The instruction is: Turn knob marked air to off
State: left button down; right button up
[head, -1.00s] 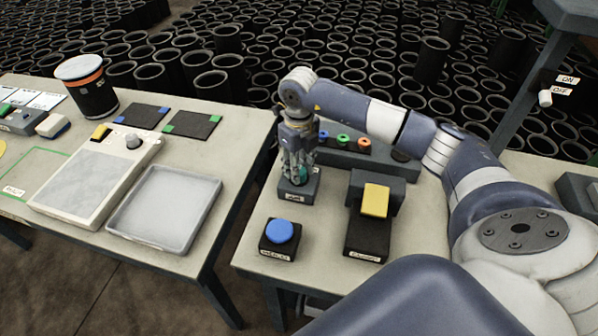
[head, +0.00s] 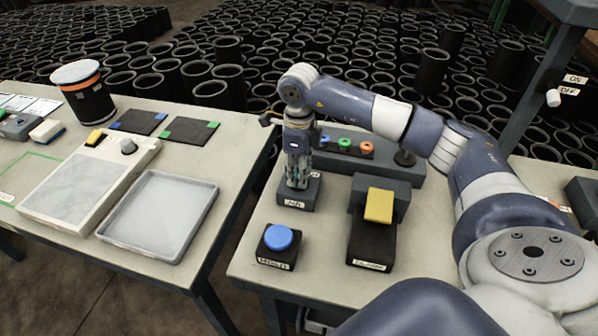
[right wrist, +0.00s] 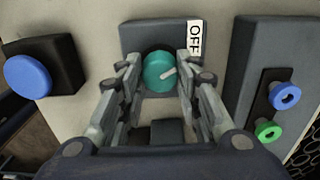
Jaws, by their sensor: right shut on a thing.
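The teal air knob (right wrist: 158,74) sits on a dark grey box (head: 311,192) whose front label appears to read AIR. In the right wrist view the knob's white pointer line points right and slightly up, toward the lower end of the OFF label (right wrist: 195,40). My right gripper (head: 296,184) comes down from above. In the right wrist view its two fingers (right wrist: 160,80) stand on either side of the knob and are shut on it. In the head view the fingers mostly hide the knob. My left gripper is not in view.
A blue button (head: 279,237) stands in front of the box, and a yellow-topped block (head: 379,206) to the right. Behind is a grey panel (head: 395,172) with blue, green and orange rings. A tray (head: 160,215) lies on the left table, across a gap.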

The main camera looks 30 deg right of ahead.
dwell(0.3)
jog(key=o, duration=1.1)
jog(key=shift+r, duration=0.1)
notch_tip(320, 180, up, 12)
jog(key=shift+f, duration=0.1)
